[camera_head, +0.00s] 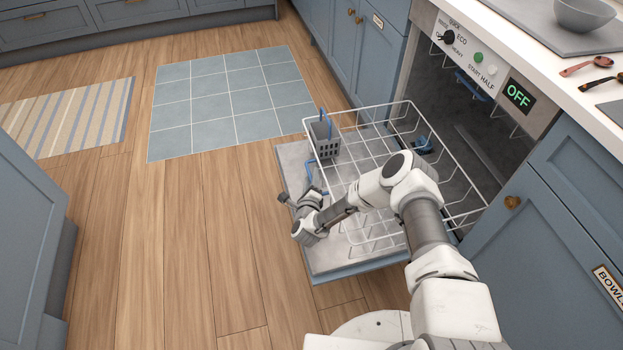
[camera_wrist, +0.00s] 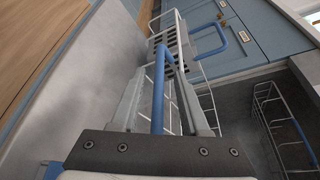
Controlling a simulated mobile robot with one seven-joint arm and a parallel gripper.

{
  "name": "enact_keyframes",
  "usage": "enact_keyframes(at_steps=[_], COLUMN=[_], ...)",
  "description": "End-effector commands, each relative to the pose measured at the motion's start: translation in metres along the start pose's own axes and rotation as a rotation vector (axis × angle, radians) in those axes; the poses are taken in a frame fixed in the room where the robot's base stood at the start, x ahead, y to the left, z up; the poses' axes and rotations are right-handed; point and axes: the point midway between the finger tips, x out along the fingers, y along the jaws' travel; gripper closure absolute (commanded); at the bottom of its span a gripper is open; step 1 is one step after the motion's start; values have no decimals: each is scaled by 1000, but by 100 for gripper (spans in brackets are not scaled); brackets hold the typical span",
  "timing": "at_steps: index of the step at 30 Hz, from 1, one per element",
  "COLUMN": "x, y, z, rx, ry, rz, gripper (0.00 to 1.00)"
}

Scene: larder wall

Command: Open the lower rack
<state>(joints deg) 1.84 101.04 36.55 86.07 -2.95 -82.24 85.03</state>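The dishwasher stands open, its grey door (camera_head: 330,262) folded down flat. The lower rack (camera_head: 372,232), of white wire, is drawn out over the door, with its back end by the cavity. A blue handle (camera_head: 310,170) is on its front side. In the wrist view the blue handle (camera_wrist: 158,100) runs between the two grey fingers of my gripper (camera_wrist: 164,72). The fingers are apart, with gaps beside the handle. In the head view my gripper (camera_head: 305,194) is at the rack's front, low over the door; its fingertips are hard to make out.
A grey cutlery basket (camera_head: 325,140) with a blue handle sits at the rack's far front corner. Another wire rack (camera_wrist: 268,110) with a blue bar shows inside the cavity. The display (camera_head: 519,95) reads OFF. The floor left of the door is clear, up to a tiled mat (camera_head: 228,100).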

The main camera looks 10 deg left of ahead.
Motion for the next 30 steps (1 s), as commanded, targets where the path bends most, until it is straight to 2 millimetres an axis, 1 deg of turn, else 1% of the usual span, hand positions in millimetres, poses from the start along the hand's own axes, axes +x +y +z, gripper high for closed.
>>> enact_keyframes(at_steps=[7, 11, 14, 24, 27, 30], x=[-1, -9, -25, -108, -131, -149], y=[0, 0, -2, -2, -1, -1], z=[-1, 0, 1, 1, 1, 1], rx=[0, -1, 0, 0, 0, 0], ry=[1, 1, 1, 2, 2, 1], rz=[1, 2, 4, 6, 6, 5], gripper=[55, 55, 55, 55, 55, 55])
